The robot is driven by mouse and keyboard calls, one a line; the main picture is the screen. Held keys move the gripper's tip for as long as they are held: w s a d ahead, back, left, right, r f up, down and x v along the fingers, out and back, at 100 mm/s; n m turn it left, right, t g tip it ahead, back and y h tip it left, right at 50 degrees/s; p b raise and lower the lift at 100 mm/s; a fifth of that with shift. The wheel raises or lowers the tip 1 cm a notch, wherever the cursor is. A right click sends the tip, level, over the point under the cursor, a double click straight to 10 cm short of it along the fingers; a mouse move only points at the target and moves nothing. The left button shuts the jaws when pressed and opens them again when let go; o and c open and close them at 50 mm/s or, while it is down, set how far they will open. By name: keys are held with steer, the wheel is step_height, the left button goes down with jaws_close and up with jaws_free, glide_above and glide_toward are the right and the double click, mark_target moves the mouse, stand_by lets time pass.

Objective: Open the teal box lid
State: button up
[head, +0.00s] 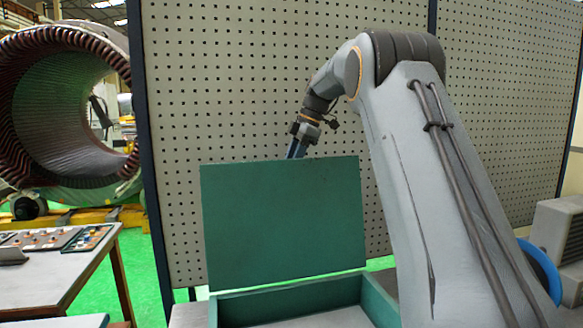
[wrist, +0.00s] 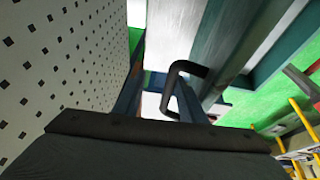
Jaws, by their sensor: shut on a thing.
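The teal box lid (head: 282,222) stands raised, close to upright, at the rear of the teal box (head: 378,300) in the head view. The box is open at the bottom of the picture, and its front is cut off. My gripper (head: 296,150) reaches down behind the lid's top edge, so its fingertips are hidden there. In the wrist view, my gripper's two fingers (wrist: 158,92) lie either side of a dark looped handle (wrist: 186,68). It is shut on this handle, though the exact contact is hard to see.
A perforated grey panel (head: 230,80) stands close behind my gripper and the lid. A table with small parts (head: 55,238) is at the left, and a large stator (head: 65,110) stands behind it. A grey ribbed unit (head: 560,240) is at the right edge.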

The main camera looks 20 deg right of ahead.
steer(key=o, duration=0.4)
steer(key=shift+w+d+r+b, duration=0.25)
steer(key=shift+w+d+b, duration=0.05)
steer(key=shift+w+b, duration=0.2)
steer(key=shift+w+d+r+b, duration=0.25)
steer(key=shift+w+b, duration=0.15)
steer(key=shift+w, duration=0.1)
steer(key=shift+c, duration=0.2)
steer(key=r, duration=0.1)
steer(key=s+d+r, duration=0.1)
steer(key=r, duration=0.1)
steer(key=s+d+r+b, duration=0.1)
steer(key=r, duration=0.1)
steer(key=shift+s+d+r, duration=0.1)
steer(key=shift+s+r, duration=0.05)
steer(key=shift+s, duration=0.05)
steer(key=c, duration=0.4)
steer(key=shift+o, duration=0.2)
steer(key=shift+s+r, duration=0.1)
steer(key=shift+r, duration=0.4)
steer(key=shift+a, duration=0.2)
